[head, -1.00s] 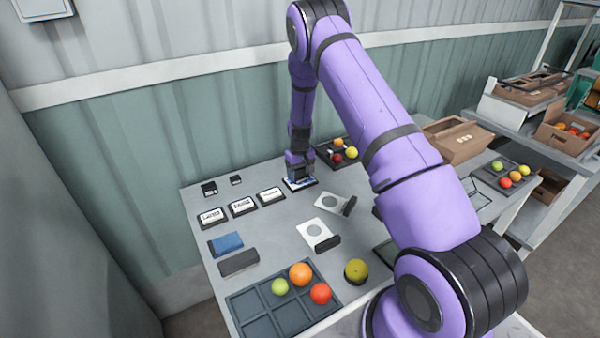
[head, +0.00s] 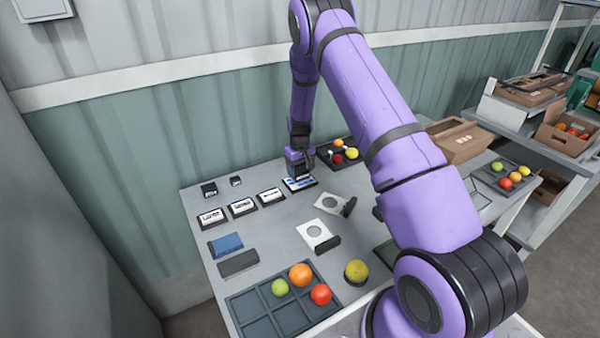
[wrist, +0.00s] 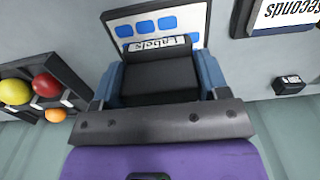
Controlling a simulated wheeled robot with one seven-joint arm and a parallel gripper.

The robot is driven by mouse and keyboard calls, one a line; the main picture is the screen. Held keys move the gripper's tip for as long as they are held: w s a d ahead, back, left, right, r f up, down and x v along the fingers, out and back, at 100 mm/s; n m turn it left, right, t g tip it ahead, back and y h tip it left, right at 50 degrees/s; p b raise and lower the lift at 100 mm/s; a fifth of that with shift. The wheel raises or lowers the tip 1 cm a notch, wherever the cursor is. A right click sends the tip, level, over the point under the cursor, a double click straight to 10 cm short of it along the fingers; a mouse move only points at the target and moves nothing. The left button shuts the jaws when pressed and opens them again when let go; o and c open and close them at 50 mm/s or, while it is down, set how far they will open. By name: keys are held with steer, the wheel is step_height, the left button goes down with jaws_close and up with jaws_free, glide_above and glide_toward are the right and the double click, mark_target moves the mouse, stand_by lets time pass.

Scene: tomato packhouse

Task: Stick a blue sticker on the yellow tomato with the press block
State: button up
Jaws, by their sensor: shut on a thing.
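My gripper (head: 299,171) is shut on a dark press block (wrist: 160,82), which sits between its two blue-grey fingers in the wrist view. The block is just above a white label sheet (head: 313,183) at the back of the table. The wrist view shows blue stickers (wrist: 145,27) in rows on this sheet and the word "Labels" on a strip by the block. The block's underside is hidden, so I cannot tell whether a sticker is on it. A yellow tomato (head: 356,271) rests on a small dark stand near the front of the table, apart from my gripper.
A compartment tray (head: 262,319) at the front holds green, orange and red tomatoes. White plates with round marks (head: 317,233) lie mid-table. Black-framed cards (head: 242,206) and a blue block (head: 226,243) are left.

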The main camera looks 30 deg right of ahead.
steer(key=shift+r, duration=2.45)
